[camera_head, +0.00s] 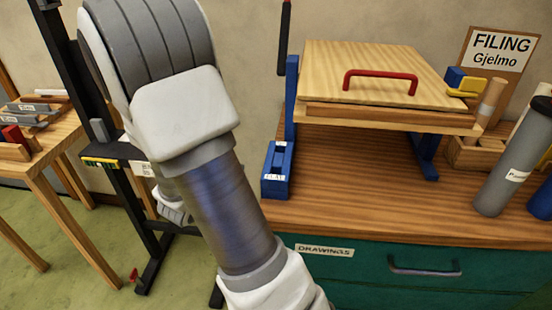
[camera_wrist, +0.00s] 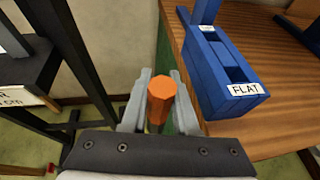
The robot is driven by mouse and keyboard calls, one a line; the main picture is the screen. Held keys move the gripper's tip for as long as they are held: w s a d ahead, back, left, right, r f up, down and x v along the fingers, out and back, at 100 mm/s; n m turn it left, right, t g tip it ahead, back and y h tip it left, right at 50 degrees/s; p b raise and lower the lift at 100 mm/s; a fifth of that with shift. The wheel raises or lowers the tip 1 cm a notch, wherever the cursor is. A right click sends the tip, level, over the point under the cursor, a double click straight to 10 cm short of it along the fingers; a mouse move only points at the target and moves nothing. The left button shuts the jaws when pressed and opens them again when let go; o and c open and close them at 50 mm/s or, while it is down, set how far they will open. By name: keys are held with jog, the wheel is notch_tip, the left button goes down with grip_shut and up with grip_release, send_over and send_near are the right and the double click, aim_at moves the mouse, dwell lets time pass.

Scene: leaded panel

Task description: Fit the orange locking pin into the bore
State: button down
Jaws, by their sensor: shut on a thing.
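In the wrist view the orange locking pin (camera_wrist: 161,103) stands between the two grey fingers of my gripper (camera_wrist: 160,92), which is shut on it. The pin's faceted end shows; its other end is hidden. In the head view my arm hides most of the gripper and the pin cannot be seen. The gripper is beside the black stand (camera_head: 56,40) and left of the bench, over the green floor. The stand also shows at the left of the wrist view (camera_wrist: 72,60). I cannot make out a bore in either view.
The wooden bench (camera_head: 400,205) holds a blue slotted block (camera_head: 277,172) labelled FLAT, a raised wooden board (camera_head: 370,65) with a red handle (camera_head: 380,80), and a grey tube (camera_head: 505,170). A green drawer (camera_head: 440,285) lies below. Another wooden table (camera_head: 55,150) stands at left.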

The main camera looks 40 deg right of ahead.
aim_at(283, 165)
jog(key=s+d+r+m+g+h+p, duration=0.1)
jog(key=s+d+r+m+g+p, duration=0.15)
jog(key=d+r+p, duration=0.3)
jog(key=s+d+r+m+g+p, duration=0.1)
jog(key=s+d+r+g+p, duration=0.1)
jog(key=s+d+r+p, duration=0.4)
jog(key=shift+m, duration=0.35)
jog(key=shift+w+a+f+b, duration=0.1)
jog(key=shift+w+f+b, duration=0.2)
jog(key=shift+f, duration=1.2)
jog(key=shift+w+a+f+b, duration=0.1)
jog(key=shift+f+b, duration=0.3)
jog(key=shift+f, duration=1.05)
jog(key=shift+w+a+f+b, duration=0.1)
jog(key=shift+w+f+b, duration=0.2)
jog(key=shift+f, duration=1.2)
jog(key=shift+s+f, duration=0.1)
jog(key=shift+f+b, duration=0.15)
jog(key=shift+b, duration=0.2)
jog(key=c, duration=0.7)
grip_release()
jog(key=shift+r, duration=0.2)
